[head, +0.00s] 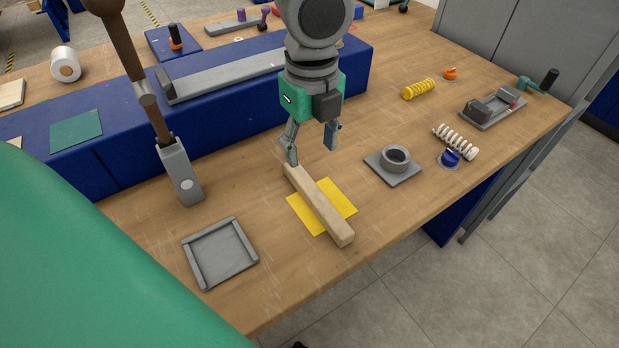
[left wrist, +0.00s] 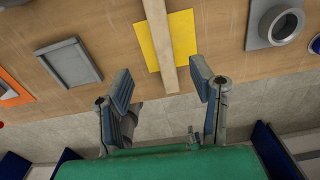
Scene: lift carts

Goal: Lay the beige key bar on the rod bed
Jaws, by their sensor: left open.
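The beige key bar (head: 322,208) lies on a yellow mat (head: 341,196) on the wooden bench, its ends reaching past the mat. It also shows in the left wrist view (left wrist: 158,30). My left gripper (head: 311,152) is open above the bar's far part, with nothing held. In the left wrist view the open fingers (left wrist: 162,85) stand to either side of the bar's line; I cannot tell the height gap. A long grey channel with a raised end (head: 225,76), seemingly the rod bed, lies on the blue block behind, partly hidden by my arm. My right gripper is not in view.
A grey square tray (head: 190,262) is front left, a grey ring on a plate (head: 382,178) right of the bar. A yellow spring (head: 418,89), white spring (head: 457,141) and grey clamp (head: 493,112) are farther right.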

